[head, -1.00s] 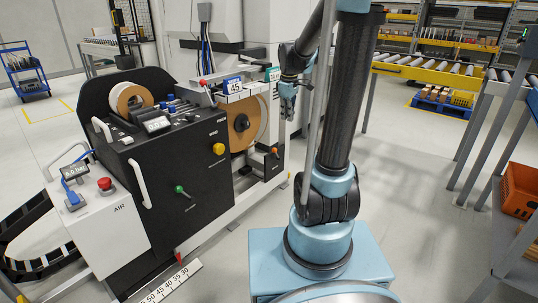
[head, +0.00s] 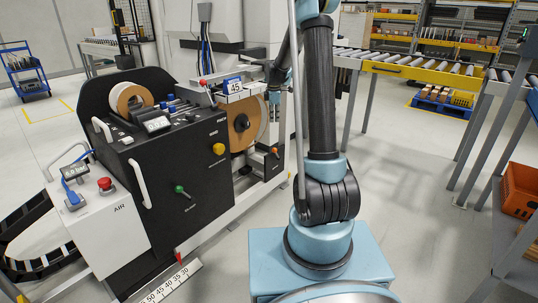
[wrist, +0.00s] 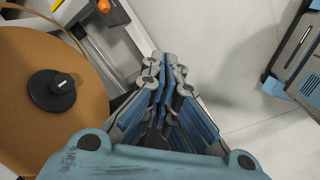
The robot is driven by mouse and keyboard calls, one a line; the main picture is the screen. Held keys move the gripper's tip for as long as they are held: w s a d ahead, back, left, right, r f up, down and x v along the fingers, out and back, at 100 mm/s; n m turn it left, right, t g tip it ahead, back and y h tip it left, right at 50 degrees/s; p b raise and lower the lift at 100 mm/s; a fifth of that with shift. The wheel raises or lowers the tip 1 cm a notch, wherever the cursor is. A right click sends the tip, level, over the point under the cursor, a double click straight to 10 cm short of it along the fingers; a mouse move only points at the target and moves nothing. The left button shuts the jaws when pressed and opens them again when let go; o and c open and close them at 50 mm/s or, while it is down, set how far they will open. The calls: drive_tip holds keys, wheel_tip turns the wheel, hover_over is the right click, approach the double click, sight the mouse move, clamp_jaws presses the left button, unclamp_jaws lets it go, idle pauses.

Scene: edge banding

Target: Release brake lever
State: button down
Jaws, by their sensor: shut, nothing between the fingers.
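An orange-tipped lever (head: 274,151) sits on the black panel right of the tape reel (head: 241,124); I cannot read a label naming it the brake. A green-tipped lever (head: 181,190) is on the machine's dark front. In the wrist view an orange handle (wrist: 103,5) shows at the top edge, beyond the fingers. My gripper (wrist: 165,60) is shut and empty, its fingers pointing up the picture, to the right of the brown reel (wrist: 30,95) and apart from the handle. In the head view my gripper (head: 274,97) is small and partly hidden beside the reel.
The machine has a yellow knob (head: 218,148) and a "45" sign (head: 233,86). A white AIR box (head: 113,222) with a red button stands at left. A roller conveyor (head: 430,68) is behind, an orange crate (head: 520,190) at right. Floor between is clear.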

drive_tip(key=w+a+f+n, duration=0.2)
drive_tip(key=w+f, duration=0.5)
drive_tip(key=f, duration=0.4)
drive_tip(key=w+a+f+n, duration=0.2)
drive_tip(key=w+f+n, duration=0.3)
drive_tip(key=w+f, duration=0.3)
drive_tip(key=shift+w+a+f+n, duration=0.15)
drive_tip(key=shift+f+n, duration=0.15)
drive_tip(key=shift+f, duration=1.25)
drive_tip(key=shift+f, duration=0.1)
drive_tip(key=w+d+f, duration=0.3)
drive_tip(key=f, duration=0.5)
drive_tip(key=shift+w+d, duration=0.15)
drive_tip(key=shift+d, duration=0.15)
drive_tip(key=shift+a+r, duration=0.15)
